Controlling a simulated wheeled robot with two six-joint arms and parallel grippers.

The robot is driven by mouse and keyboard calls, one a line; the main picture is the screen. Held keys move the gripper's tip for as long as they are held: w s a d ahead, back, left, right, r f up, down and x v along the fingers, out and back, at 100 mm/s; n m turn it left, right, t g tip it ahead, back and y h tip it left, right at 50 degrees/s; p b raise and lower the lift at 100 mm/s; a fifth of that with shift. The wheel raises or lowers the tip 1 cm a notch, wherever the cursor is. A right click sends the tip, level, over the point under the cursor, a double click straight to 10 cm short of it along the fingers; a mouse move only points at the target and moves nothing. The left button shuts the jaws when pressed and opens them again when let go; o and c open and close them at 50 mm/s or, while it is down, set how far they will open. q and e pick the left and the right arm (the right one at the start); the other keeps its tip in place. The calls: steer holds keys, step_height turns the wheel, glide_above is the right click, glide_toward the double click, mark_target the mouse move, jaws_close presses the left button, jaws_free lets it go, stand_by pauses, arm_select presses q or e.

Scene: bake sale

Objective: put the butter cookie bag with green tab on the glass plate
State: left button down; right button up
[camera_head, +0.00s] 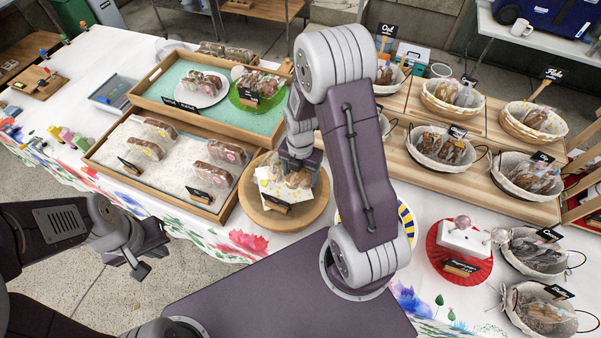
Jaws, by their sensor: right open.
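My right gripper (299,168) is open, pointing down over small bags (296,180) on a round wooden board (253,211). The arm and gripper hide part of these bags, and I cannot tell whether the fingers touch one. No green tab can be made out there. A white round plate (184,98) and a green round plate (238,101), both with bags on them, sit in the turquoise-lined tray.
A wooden tray with a white bottom (127,137) holds several bags. Wicker baskets (454,108) of bags stand on wooden boards at the right. A red plate (437,262) holds a white cake-pop stand (464,240). The white tablecloth (110,50) is bare at the back left.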

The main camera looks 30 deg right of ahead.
mark_target(301, 174)
steer(key=shift+r, duration=0.35)
step_height(301, 174, up, 12)
steer(key=s+a+f+m, duration=0.1)
steer(key=s+m, duration=0.3)
steer(key=m, duration=0.9)
steer(key=s+a+f+m+t, duration=0.1)
steer(key=s+a+m, duration=0.2)
steer(key=m, duration=1)
steer(key=shift+s+a+p, duration=0.35)
steer(key=shift+s, duration=0.3)
